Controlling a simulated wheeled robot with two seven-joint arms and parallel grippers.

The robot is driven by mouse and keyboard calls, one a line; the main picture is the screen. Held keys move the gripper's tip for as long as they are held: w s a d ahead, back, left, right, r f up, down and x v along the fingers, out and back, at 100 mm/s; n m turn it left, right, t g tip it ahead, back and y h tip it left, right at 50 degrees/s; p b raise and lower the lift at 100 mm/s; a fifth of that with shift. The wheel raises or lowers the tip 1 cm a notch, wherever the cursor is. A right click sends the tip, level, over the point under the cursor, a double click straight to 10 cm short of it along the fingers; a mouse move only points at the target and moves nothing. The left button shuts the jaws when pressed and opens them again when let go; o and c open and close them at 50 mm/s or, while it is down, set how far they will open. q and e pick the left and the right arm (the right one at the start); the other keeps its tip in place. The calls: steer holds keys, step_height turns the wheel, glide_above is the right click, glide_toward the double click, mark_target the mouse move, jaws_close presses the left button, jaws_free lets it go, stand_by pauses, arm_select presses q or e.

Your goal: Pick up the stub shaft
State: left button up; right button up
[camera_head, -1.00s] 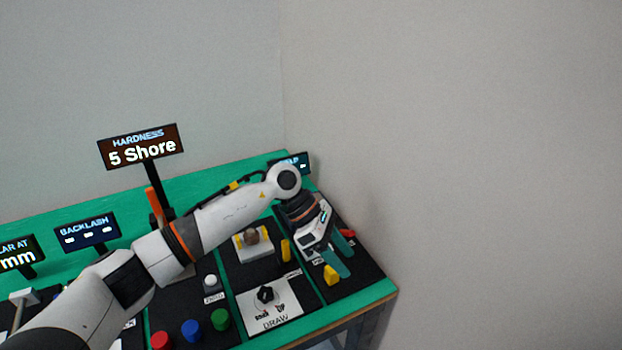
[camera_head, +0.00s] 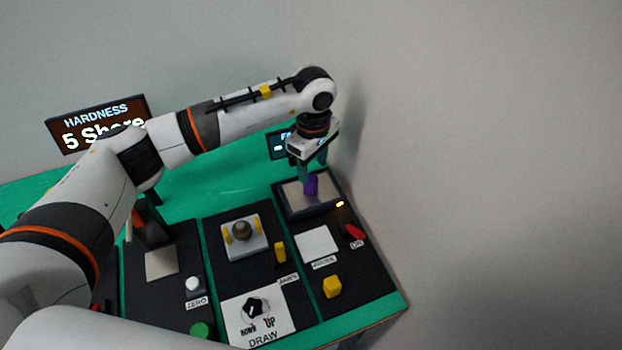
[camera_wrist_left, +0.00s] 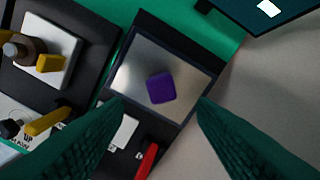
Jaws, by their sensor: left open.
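A small purple piece (camera_head: 312,186), which I take for the stub shaft, stands on the silvery plate of a dark-framed device (camera_head: 297,205) at the back right of the bench. In the left wrist view the purple piece (camera_wrist_left: 161,88) shows from above with a rounded square outline. My left gripper (camera_head: 313,172) points down over it, with its green fingers around or just above its top; contact cannot be told. In the left wrist view the fingers (camera_wrist_left: 160,108) are wide apart with nothing gripped. My right gripper is not in view.
In front of the device are a white pad (camera_head: 317,241), a red switch (camera_head: 354,232) and a yellow block (camera_head: 332,287). To the left, a white fixture (camera_head: 244,243) holds a brown round part between yellow jaws. A small display (camera_head: 279,146) and the wall stand close behind.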

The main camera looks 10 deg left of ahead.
mark_target(312, 179)
arm_select(q)
steer(key=shift+f, duration=0.3)
step_height(312, 179, down, 4)
steer(key=shift+w+a+f+p, duration=0.1)
steer(key=shift+a+f+p, duration=0.05)
steer(key=shift+p, duration=0.95)
steer(key=shift+f, duration=0.45)
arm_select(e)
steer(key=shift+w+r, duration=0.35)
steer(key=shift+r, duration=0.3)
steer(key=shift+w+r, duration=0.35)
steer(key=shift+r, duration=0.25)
arm_select(q)
steer(key=shift+w, duration=0.1)
jaws_close()
